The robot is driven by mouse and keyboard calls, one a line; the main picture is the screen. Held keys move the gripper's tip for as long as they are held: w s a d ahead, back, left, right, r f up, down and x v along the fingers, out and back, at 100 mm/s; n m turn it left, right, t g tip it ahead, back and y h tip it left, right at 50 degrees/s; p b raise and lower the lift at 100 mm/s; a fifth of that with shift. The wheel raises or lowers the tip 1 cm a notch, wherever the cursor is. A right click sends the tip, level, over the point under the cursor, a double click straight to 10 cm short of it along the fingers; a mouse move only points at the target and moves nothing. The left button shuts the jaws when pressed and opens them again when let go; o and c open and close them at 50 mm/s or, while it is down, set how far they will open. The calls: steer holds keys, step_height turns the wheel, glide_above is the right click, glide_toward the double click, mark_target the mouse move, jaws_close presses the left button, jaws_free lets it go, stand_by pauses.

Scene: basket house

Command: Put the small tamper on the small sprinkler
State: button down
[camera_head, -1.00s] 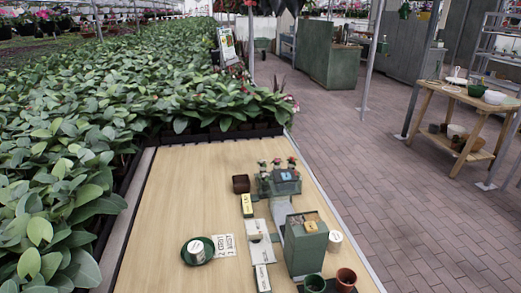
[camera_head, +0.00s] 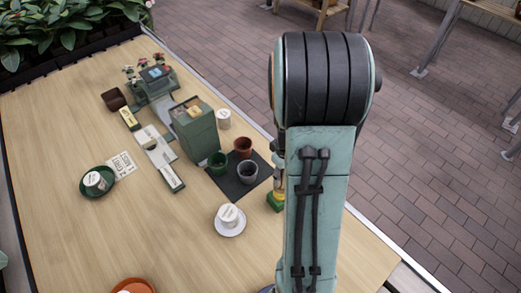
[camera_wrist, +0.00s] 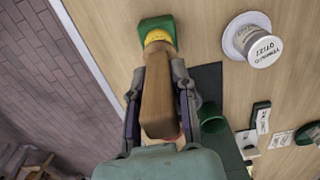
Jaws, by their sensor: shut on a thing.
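My gripper (camera_wrist: 158,120) is shut on a tool with a wooden handle (camera_wrist: 158,90), a yellow collar (camera_wrist: 157,37) and a square green base (camera_wrist: 153,23), which I take to be the small tamper. The fingers grip the handle from both sides. I cannot tell whether the green base touches the table. No thing is clearly recognisable as a separate small sprinkler.
Beside the tool, a dark mat (camera_head: 228,187) carries several pots. A white lettered tin (camera_head: 229,215) stands on a white saucer (camera_head: 231,233). Farther left are a green box (camera_head: 197,130), a green saucer (camera_head: 103,191) with another tin, and an orange dish (camera_head: 133,287).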

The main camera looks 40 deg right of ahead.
steer(key=shift+w+d+f, duration=0.15)
steer(key=shift+f, duration=1.6)
steer(key=shift+f, duration=0.2)
steer(key=c, duration=0.9)
jaws_free()
steer(key=shift+c, duration=0.2)
steer(key=shift+r, duration=0.15)
step_height(320, 180, up, 12)
steer(key=shift+r, duration=0.1)
steer(key=s+a+r, duration=0.1)
steer(key=s+a, duration=0.2)
steer(key=a, duration=0.4)
steer(key=s+a+r, duration=0.1)
steer(key=s+a, duration=0.3)
steer(key=a, duration=0.3)
steer(key=s+a+r+n, duration=0.1)
steer(key=s+a+r, duration=0.1)
steer(key=a, duration=0.5)
steer(key=shift+s+a+y, duration=0.35)
steer(key=shift+s+y, duration=0.05)
steer(key=shift+s, duration=0.3)
